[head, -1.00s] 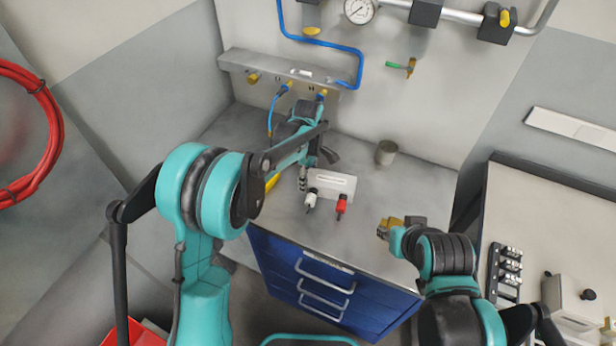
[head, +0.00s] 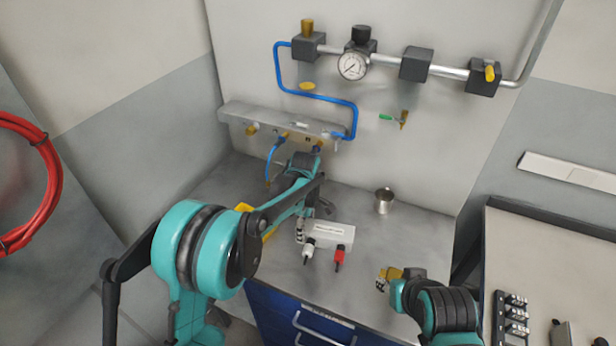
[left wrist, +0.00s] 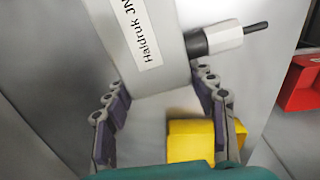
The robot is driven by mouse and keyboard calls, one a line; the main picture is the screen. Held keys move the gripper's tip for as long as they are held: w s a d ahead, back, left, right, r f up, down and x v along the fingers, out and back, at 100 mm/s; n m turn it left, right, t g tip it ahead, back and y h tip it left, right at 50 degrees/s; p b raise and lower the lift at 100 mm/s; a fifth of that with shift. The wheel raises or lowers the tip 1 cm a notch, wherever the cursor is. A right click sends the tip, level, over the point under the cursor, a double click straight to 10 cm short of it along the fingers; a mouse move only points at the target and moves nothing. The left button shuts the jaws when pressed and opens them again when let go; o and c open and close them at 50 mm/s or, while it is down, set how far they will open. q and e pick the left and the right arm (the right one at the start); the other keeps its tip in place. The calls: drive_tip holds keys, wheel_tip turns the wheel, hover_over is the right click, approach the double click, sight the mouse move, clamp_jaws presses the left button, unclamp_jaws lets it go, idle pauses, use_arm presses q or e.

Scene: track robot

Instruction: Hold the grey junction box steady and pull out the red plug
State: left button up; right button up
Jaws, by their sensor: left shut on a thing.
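The grey junction box (head: 328,234) sits on the bench top. A white plug (head: 309,248) and the red plug (head: 340,254) stick out of its near side, the red one to the right. My left gripper (head: 301,231) is at the box's left end. In the left wrist view the box (left wrist: 135,40) with its label lies between the fingers, which are shut on it; the white plug (left wrist: 222,38) shows there, the red plug does not. My right gripper (head: 383,280) is right of and nearer than the red plug, apart from it; its fingers are too small to read.
A metal cup (head: 384,203) stands behind the box, on the right. A yellow object (left wrist: 192,141) lies beside the left gripper. A wall manifold (head: 280,122) with blue hoses is at the back. The bench between red plug and right gripper looks clear.

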use_arm(q)
drive_tip(key=o, duration=1.4)
wheel_tip(320, 180, up, 11)
drive_tip(key=shift+r, duration=0.1)
drive_tip(key=s+a+r+m+t+b, duration=0.1)
drive_tip(key=s+a+r+m+t, duration=0.1)
drive_tip(key=s+a+m, duration=0.3)
drive_tip(key=s+a+r+m+t+b, duration=0.1)
drive_tip(key=s+a+r+m+t, duration=0.15)
drive_tip(key=s+a, duration=0.35)
drive_tip(key=s+a+f+m+t, duration=0.1)
drive_tip(key=s+f+m, duration=0.1)
drive_tip(key=s, duration=0.2)
drive_tip(key=s+a+f+m, duration=0.1)
drive_tip(key=s+f+m, duration=0.1)
drive_tip(key=s, duration=0.2)
drive_tip(key=s+a+f+m+t, duration=0.1)
drive_tip(key=s+a+f+m, duration=0.1)
drive_tip(key=s, duration=0.3)
drive_tip(key=shift+s+m+t+b, duration=0.1)
drive_tip(key=shift+m+t+b, duration=0.25)
drive_tip(key=shift+m, duration=0.2)
